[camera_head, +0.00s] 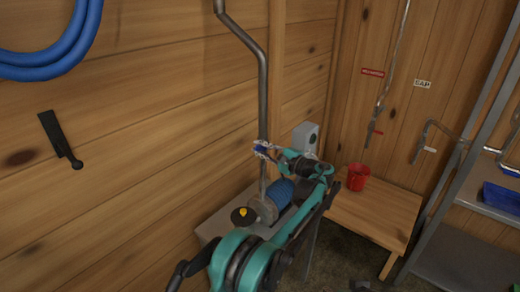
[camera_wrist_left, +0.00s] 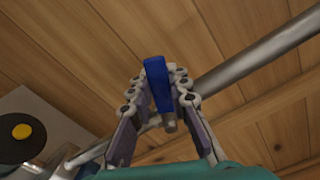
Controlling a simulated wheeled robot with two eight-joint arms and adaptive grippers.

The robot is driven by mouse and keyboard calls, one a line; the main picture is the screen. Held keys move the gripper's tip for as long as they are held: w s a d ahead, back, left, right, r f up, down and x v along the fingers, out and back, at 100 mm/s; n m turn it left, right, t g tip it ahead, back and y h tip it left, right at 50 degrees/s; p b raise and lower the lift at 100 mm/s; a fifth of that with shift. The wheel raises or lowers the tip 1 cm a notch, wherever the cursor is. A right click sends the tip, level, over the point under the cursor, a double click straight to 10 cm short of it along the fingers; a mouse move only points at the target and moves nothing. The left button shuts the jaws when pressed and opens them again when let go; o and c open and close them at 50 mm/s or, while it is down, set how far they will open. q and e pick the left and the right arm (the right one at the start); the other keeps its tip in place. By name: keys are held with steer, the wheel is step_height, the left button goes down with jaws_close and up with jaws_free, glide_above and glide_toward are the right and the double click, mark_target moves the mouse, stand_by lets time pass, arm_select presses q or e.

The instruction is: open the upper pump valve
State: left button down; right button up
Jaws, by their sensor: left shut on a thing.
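The upper pump valve's blue handle (camera_wrist_left: 158,82) sits between the two fingers of my left gripper (camera_wrist_left: 160,90) in the left wrist view. The fingers are shut on it, one at each side. In the head view my left gripper (camera_head: 264,149) is at the grey vertical pipe (camera_head: 263,105), above the pump. Only a little of the blue handle shows there between the fingers. The pump's blue motor (camera_head: 281,192) is below the gripper, partly behind my arm. The valve body is mostly hidden.
A black disc with a yellow knob (camera_head: 243,213) lies on the grey pump base. A grey box (camera_head: 305,136) is behind my gripper. A red bucket (camera_head: 358,177) stands on a wooden bench (camera_head: 375,215) to the right. A metal shelf (camera_head: 449,258) is farther right. The wooden wall is close at left.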

arm_select(q)
steer(key=shift+w+d+r+m+p, duration=0.2)
steer(key=shift+r+m+p, duration=0.25)
steer(key=shift+m, duration=0.55)
steer(key=c, duration=1.4)
jaws_free()
steer(key=v, duration=1.2)
